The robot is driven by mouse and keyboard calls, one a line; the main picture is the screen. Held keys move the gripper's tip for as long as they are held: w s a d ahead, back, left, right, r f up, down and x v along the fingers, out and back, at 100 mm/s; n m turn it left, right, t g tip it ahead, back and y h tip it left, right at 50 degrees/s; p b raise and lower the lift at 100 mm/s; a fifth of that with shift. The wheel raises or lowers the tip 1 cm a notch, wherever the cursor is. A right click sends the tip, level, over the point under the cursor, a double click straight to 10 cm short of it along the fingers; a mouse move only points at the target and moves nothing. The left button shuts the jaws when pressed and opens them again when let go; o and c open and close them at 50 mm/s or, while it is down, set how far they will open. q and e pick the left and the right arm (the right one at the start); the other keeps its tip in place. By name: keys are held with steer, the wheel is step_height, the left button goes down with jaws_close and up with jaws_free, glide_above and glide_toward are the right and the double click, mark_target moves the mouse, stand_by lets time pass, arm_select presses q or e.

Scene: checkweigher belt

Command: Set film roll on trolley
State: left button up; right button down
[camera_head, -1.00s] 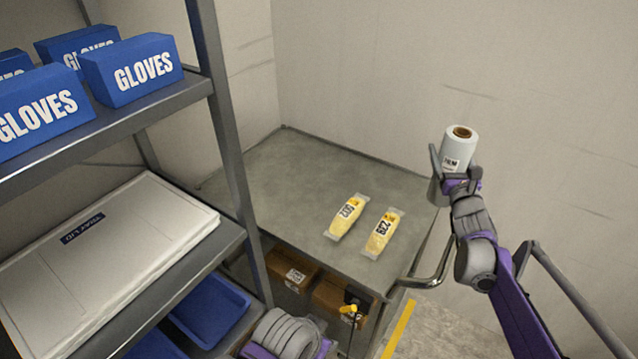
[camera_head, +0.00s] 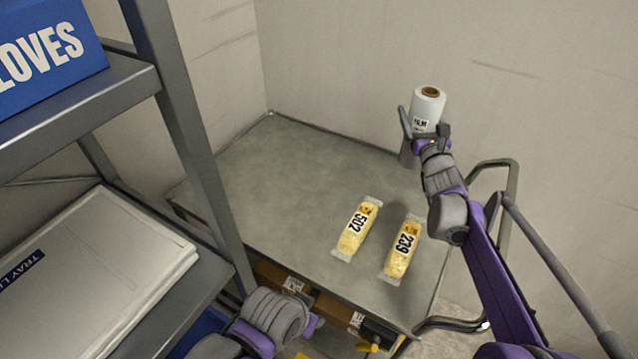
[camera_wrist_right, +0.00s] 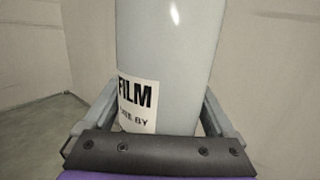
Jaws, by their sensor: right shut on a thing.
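The white film roll (camera_head: 428,103) with a brown core is upright in my right gripper (camera_head: 424,138), over the far right part of the grey trolley top (camera_head: 290,165). The right wrist view shows the film roll (camera_wrist_right: 170,60) and its FILM label between the two fingers (camera_wrist_right: 150,125). Whether the roll's lower end touches the trolley is hidden by the gripper. My left arm shows at the bottom of the head view, with its fingertips not visible.
Two yellow packs, labelled 502 (camera_head: 356,230) and 239 (camera_head: 403,250), lie on the trolley's near right part. The trolley's left and back are clear. A shelf rack (camera_head: 190,130) with a gloves box (camera_head: 45,50) and tray lids (camera_head: 90,270) stands at left. Walls enclose the back.

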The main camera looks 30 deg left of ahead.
mark_target(416, 165)
step_height(416, 165, down, 10)
steer(key=shift+w+a+b, duration=0.1)
steer(key=shift+a+b, duration=0.05)
steer(key=shift+b, duration=0.65)
jaws_free()
steer(key=shift+f, duration=0.1)
steer(key=v, duration=0.7)
steer(key=shift+s, duration=0.3)
